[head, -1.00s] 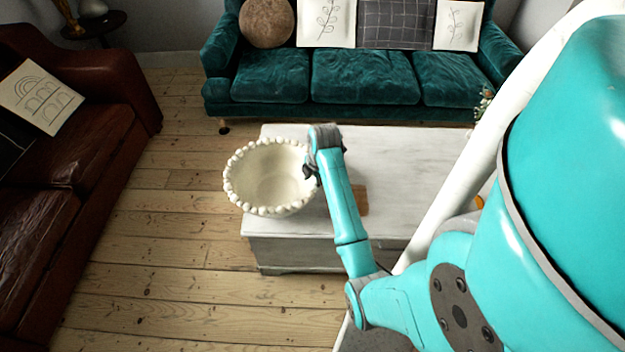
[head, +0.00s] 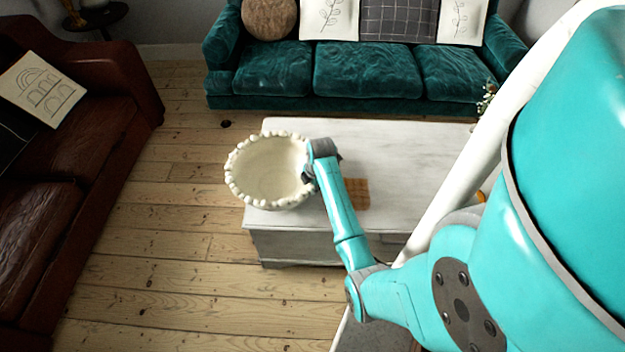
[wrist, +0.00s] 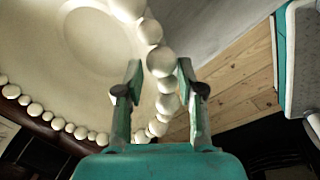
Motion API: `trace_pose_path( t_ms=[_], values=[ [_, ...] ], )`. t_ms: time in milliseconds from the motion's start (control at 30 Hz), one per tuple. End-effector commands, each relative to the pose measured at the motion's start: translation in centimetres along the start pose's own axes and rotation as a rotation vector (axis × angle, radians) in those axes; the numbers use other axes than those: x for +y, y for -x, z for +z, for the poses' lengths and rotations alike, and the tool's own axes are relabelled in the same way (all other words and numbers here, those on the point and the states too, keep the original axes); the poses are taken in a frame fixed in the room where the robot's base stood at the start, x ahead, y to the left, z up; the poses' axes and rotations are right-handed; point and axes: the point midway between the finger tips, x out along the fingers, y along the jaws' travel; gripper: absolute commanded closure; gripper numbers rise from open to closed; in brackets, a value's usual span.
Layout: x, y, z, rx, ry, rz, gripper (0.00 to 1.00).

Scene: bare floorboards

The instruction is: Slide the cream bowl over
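The cream bowl (head: 268,172) has a beaded rim and sits at the left end of the white table, its left side reaching past the table's left edge in the head view. It fills the upper left of the wrist view (wrist: 95,45). My gripper (head: 309,174) is at the bowl's right rim. In the wrist view my gripper's fingers (wrist: 158,82) are apart, with the beaded rim between them. One finger is over the bowl's inside and the other is outside it. I cannot tell whether either finger touches the rim.
The white table (head: 410,160) has clear top to the right of the bowl. A brown board (head: 356,194) lies on it beside my arm. A teal sofa (head: 365,72) stands behind and a brown leather sofa (head: 75,140) at left. Bare floorboards (head: 185,215) lie between.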

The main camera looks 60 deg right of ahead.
Motion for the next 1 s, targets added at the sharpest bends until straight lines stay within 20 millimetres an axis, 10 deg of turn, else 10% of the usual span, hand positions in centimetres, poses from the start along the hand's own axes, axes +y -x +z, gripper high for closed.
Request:
trace_pose_path(
  t_ms=[533, 700, 1000],
  values=[
    [0.0, -1.8, 0.0, -0.001, 0.000, 0.001, 0.62],
    [0.0, -1.8, 0.0, -0.001, 0.000, 0.001, 0.99],
    [0.0, -1.8, 0.0, -0.001, -0.001, 0.001, 1.00]
  ],
)
